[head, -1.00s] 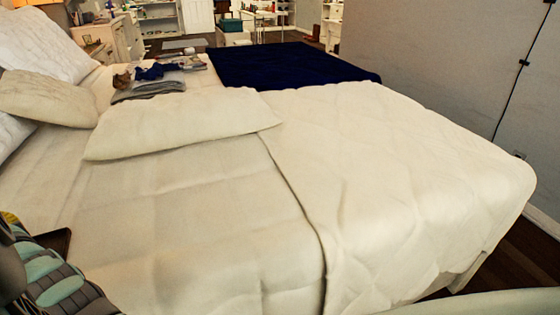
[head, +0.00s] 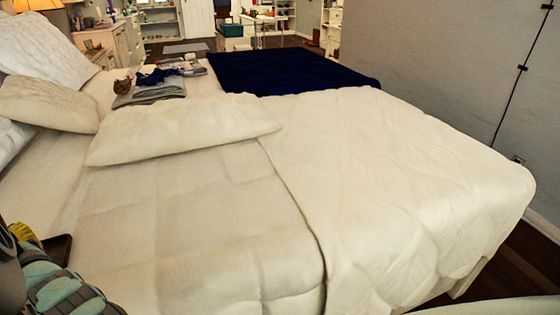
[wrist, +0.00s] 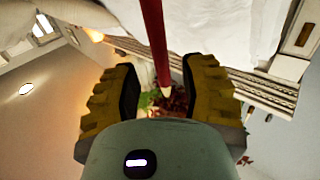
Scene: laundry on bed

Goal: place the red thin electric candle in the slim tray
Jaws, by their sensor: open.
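The red thin candle (wrist: 155,40) shows in the wrist view as a long red stick with a pale tip, running from the top edge down between my fingers. My gripper (wrist: 163,95) has its two yellow ribbed fingers apart, one on each side of the candle's tip, with gaps visible. What holds up the candle cannot be told. In the head view only a bit of a yellow finger (head: 22,233) shows at the lower left. A dark brown flat thing (head: 58,249) with a raised edge lies beside my arm there; whether it is the slim tray is unclear.
A wide bed (head: 215,225) fills the head view, with a pillow (head: 185,130) across it and a navy blanket (head: 285,70) at its far side. Folded grey cloth (head: 150,94) lies on the bed. A grey wall (head: 450,65) stands at the right.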

